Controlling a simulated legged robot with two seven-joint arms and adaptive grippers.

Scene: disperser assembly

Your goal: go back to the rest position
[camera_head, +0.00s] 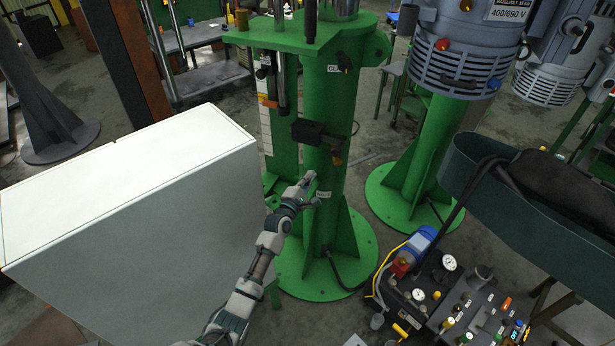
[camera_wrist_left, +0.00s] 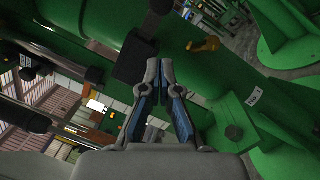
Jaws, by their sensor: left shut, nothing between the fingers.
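My left gripper (camera_head: 308,183) reaches in from the bottom of the head view and ends in front of the green column (camera_head: 327,105). In the left wrist view my left gripper (camera_wrist_left: 160,66) has its fingertips close together with nothing between them. The green column (camera_wrist_left: 205,70) fills much of that view behind the fingers. A black block (camera_wrist_left: 140,58) on the column shows just beyond the fingertips; I cannot tell whether they touch anything. My right gripper is not in view.
A large white box (camera_head: 130,190) stands left of my left arm. A control panel (camera_head: 450,300) with gauges and a blue-topped part is at the lower right. A green curved trough (camera_head: 520,215) is at the right. A second green stand (camera_head: 430,150) with a grey motor (camera_head: 465,50) is behind.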

